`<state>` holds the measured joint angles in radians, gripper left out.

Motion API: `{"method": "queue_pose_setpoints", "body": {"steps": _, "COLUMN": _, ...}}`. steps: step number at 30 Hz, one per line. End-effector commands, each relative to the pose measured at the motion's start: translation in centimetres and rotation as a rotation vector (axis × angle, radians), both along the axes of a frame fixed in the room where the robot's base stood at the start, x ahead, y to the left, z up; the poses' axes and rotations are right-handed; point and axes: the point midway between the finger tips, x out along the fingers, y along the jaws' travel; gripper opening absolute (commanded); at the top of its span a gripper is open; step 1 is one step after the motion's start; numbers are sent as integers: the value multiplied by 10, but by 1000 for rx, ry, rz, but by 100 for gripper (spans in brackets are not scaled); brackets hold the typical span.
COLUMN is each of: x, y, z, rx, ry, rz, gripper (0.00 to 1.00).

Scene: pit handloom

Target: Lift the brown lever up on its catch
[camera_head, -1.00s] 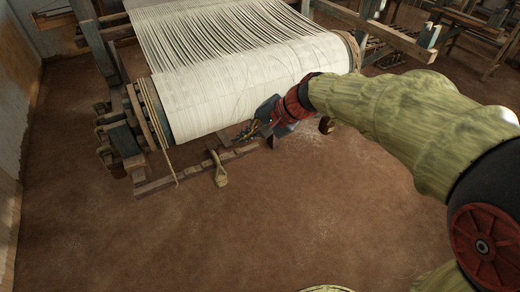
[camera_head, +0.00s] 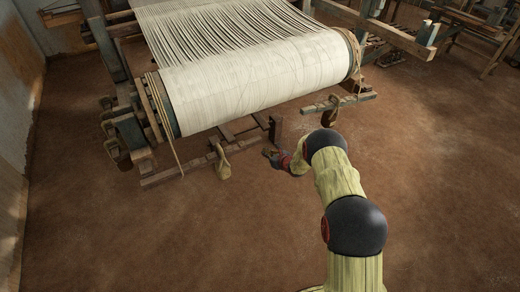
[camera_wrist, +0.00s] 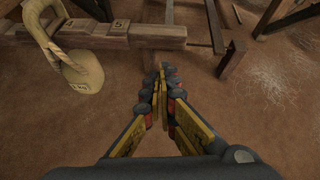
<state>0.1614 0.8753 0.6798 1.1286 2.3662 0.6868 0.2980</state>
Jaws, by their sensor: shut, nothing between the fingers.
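A short brown wooden piece (camera_wrist: 151,59), which may be the end of the brown lever, shows just beyond my fingertips in the wrist view, partly hidden by them. I cannot tell whether they touch it. My gripper (camera_wrist: 161,72) is shut and empty, its fingers pointing toward the loom's low frame. In the head view my gripper (camera_head: 272,154) is low, in front of the loom and left of my forearm. A brown upright post (camera_head: 276,129) stands just behind it; the post also shows right of my fingers in the wrist view (camera_wrist: 232,60). The catch is not clearly visible.
A pale weight with a loop (camera_head: 222,164) hangs at the low wooden beam (camera_wrist: 100,37), left of my gripper. The white warp roller (camera_head: 250,80) spans above. Another weight (camera_head: 329,117) hangs to the right. The floor in front is clear.

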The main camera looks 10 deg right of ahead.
Motion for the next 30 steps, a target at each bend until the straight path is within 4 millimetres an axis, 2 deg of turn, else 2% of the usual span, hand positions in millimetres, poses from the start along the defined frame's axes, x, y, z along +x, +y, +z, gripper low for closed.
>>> {"method": "queue_pose_setpoints", "body": {"steps": 1, "x": -2, "y": -6, "z": -17, "rx": 18, "ry": 14, "rz": -34, "gripper": 0}}
{"method": "queue_pose_setpoints", "body": {"steps": 3, "x": -4, "y": -12, "z": -30, "rx": 36, "ry": 26, "rz": -68, "gripper": 0}}
{"method": "queue_pose_setpoints", "body": {"steps": 8, "x": 0, "y": -14, "z": -44, "rx": 50, "ry": 35, "rz": -96, "gripper": 0}}
{"method": "queue_pose_setpoints", "body": {"steps": 19, "x": 48, "y": 2, "z": -78, "rx": 48, "ry": 36, "rz": -93, "gripper": 0}}
{"method": "queue_pose_setpoints", "body": {"steps": 27, "x": 76, "y": 11, "z": -93, "rx": 48, "ry": 35, "rz": -91, "gripper": 0}}
{"method": "queue_pose_setpoints", "body": {"steps": 28, "x": 79, "y": 12, "z": -92, "rx": 48, "ry": 34, "rz": -92, "gripper": 0}}
{"method": "queue_pose_setpoints", "body": {"steps": 30, "x": 80, "y": 12, "z": -78, "rx": 48, "ry": 32, "rz": -93, "gripper": 0}}
